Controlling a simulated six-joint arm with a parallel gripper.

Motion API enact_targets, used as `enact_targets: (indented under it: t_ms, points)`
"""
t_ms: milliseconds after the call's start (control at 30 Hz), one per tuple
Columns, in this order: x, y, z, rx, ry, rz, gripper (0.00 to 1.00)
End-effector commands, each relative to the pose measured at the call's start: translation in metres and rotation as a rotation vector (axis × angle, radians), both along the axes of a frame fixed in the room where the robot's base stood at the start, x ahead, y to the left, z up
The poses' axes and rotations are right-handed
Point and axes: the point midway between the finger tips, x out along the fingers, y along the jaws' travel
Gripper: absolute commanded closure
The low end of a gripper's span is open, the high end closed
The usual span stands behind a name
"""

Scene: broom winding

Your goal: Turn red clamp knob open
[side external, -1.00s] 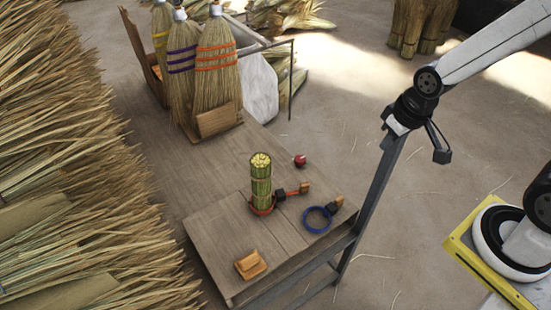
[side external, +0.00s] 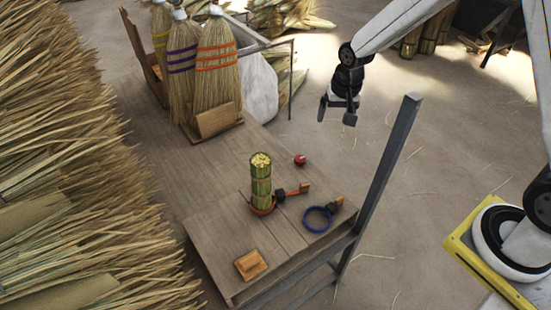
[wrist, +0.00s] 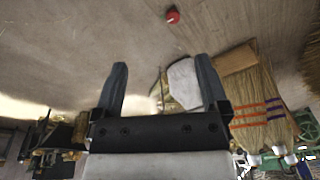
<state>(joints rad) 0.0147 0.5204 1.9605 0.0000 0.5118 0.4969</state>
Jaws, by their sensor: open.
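The red knob (side external: 299,160) sits on the wooden table, behind and to the right of an upright bundle of green stalks (side external: 261,185). It also shows at the top of the wrist view (wrist: 172,15), beyond my fingertips. A red-orange band (side external: 262,209) lies around the foot of the bundle, with a dark block and wooden-ended handle to its right. My gripper (side external: 337,112) is open and empty in the air, right of and higher than the knob in the picture. Its two fingers stand apart in the wrist view (wrist: 161,85).
A blue ring clamp (side external: 318,219) and a wooden block (side external: 251,265) lie near the table's front. Finished brooms (side external: 216,70) stand at the table's back. A grey upright post (side external: 388,160) rises at the right edge. Straw (side external: 60,180) is piled along the left.

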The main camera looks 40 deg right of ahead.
Motion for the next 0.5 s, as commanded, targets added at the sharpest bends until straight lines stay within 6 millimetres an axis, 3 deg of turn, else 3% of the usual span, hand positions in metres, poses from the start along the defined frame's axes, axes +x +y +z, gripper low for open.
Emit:
enact_targets:
  t_ms: [200,500]
  points:
    - [0.044,-0.003,-0.032,0.022,0.029,-0.165,0.06]
    - [0.092,-0.008,-0.082,0.046,0.065,-0.395,0.06]
